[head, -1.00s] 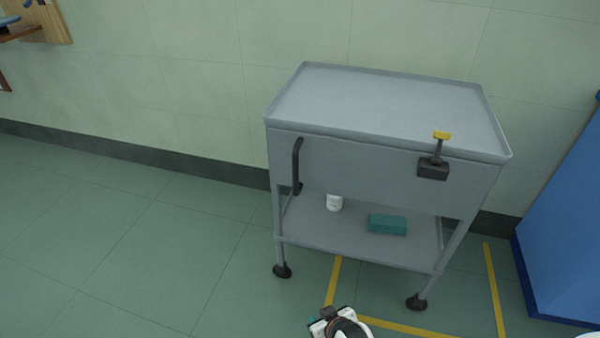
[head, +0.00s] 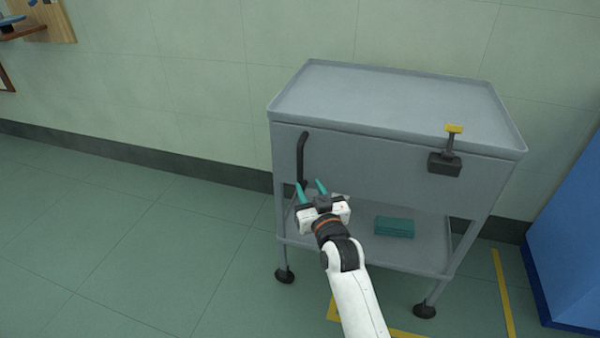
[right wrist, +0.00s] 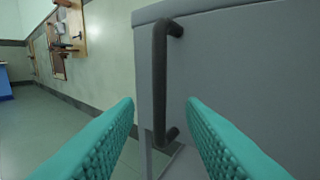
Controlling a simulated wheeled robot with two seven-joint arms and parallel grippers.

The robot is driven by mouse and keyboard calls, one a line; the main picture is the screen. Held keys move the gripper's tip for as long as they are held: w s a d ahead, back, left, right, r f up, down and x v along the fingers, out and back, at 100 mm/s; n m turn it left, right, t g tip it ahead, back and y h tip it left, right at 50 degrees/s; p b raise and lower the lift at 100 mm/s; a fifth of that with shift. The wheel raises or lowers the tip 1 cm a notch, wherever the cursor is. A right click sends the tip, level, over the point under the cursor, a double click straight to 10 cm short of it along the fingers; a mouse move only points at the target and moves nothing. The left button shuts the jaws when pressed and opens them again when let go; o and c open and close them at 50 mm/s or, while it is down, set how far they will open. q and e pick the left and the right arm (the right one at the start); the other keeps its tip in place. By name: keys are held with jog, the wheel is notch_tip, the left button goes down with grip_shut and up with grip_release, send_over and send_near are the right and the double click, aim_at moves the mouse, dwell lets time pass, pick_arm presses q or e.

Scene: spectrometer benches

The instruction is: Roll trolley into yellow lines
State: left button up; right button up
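A grey two-tier trolley (head: 390,100) stands against the wall, partly over the yellow floor lines (head: 503,290); its left legs are left of the marked area. A black vertical handle (head: 301,158) is on the left of its front panel, and shows between my fingers in the right wrist view (right wrist: 160,85). A black lever with a yellow top (head: 448,155) is on the right of the panel. My right gripper (head: 311,188) is open, its teal fingers pointing at the handle's lower part, not closed on it. My left gripper is not in view.
A teal box (head: 394,227) lies on the trolley's lower shelf. A blue cabinet (head: 575,230) stands close to the right. The floor (head: 120,240) left of the trolley is clear. A wooden wall board (head: 45,22) hangs at the upper left.

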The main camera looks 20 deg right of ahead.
aim_at(301, 172)
jog(key=w+b, duration=0.1)
jog(key=w, duration=0.4)
jog(key=shift+w+f, duration=0.1)
jog(key=shift+w, duration=1.1)
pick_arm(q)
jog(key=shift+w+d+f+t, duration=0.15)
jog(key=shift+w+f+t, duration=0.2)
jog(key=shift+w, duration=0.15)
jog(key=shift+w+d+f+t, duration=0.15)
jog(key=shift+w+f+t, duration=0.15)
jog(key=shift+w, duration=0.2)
pick_arm(e)
jog(key=shift+w, duration=0.4)
grip_shut()
